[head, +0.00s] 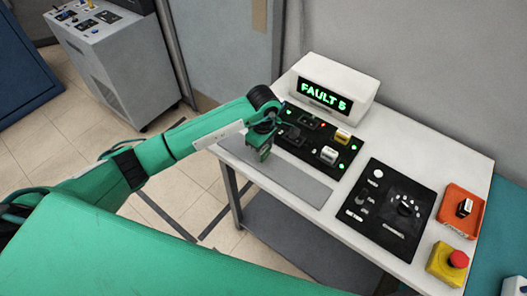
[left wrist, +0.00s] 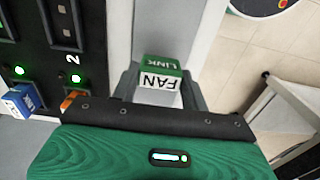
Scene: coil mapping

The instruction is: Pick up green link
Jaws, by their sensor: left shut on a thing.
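The green link (head: 264,154) is a small green block held at my left gripper (head: 262,143), over the left edge of the white table by the black slot panel (head: 297,140). In the left wrist view the green link (left wrist: 161,63) shows the word LINK on its green part and FAN on a white face. My left gripper (left wrist: 158,92) is shut on it, with a grey finger on each side. Its gap above the table is hard to judge. My right gripper is not in view.
A white box with a FAULT 5 display (head: 325,95) stands behind the slot panel. A black control panel (head: 388,210), orange tray (head: 449,213) and red-topped button (head: 457,259) are to the right.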

